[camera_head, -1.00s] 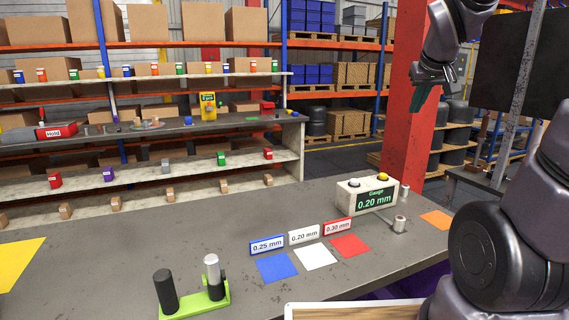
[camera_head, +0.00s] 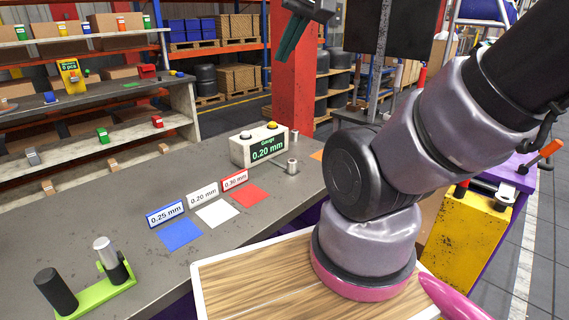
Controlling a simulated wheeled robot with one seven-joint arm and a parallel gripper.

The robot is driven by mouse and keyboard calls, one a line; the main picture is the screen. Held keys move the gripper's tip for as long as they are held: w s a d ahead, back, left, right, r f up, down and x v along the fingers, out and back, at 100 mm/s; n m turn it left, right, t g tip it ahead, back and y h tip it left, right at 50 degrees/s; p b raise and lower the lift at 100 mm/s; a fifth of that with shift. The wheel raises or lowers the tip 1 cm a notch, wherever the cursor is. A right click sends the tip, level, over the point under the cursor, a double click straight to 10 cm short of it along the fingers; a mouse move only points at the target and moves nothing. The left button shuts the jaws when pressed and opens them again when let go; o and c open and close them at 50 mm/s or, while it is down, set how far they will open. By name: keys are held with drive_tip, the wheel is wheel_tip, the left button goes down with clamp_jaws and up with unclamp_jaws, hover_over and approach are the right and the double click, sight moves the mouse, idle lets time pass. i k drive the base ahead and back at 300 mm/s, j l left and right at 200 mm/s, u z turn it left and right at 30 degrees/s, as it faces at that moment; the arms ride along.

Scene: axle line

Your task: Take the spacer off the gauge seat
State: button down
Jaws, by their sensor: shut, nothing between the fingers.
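The gauge (camera_head: 240,152) is a pale box on the bench with a green "0.20 mm" display and two buttons on top. A small silver cylinder (camera_head: 292,167), which looks like the spacer on the gauge seat, stands at the front right of the gauge. The seat itself is too small to make out under it. My gripper (camera_head: 283,59) is high at the top of the view, its dark fingers pointing down, shut and empty. It is well apart from the cylinder, and its upper part is cut off by the frame.
Blue (camera_head: 181,234), white (camera_head: 217,213) and red (camera_head: 249,195) squares lie before cards marked 0.25, 0.20 and 0.30 mm. A green stand (camera_head: 98,294) with dark and silver cylinders is at the front left. My arm covers the right side. Bench around the squares is clear.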

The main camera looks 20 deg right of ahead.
sight(292, 164)
drive_tip(key=j+z, duration=0.35)
drive_tip(key=k+j+z, duration=0.15)
drive_tip(key=z, duration=0.25)
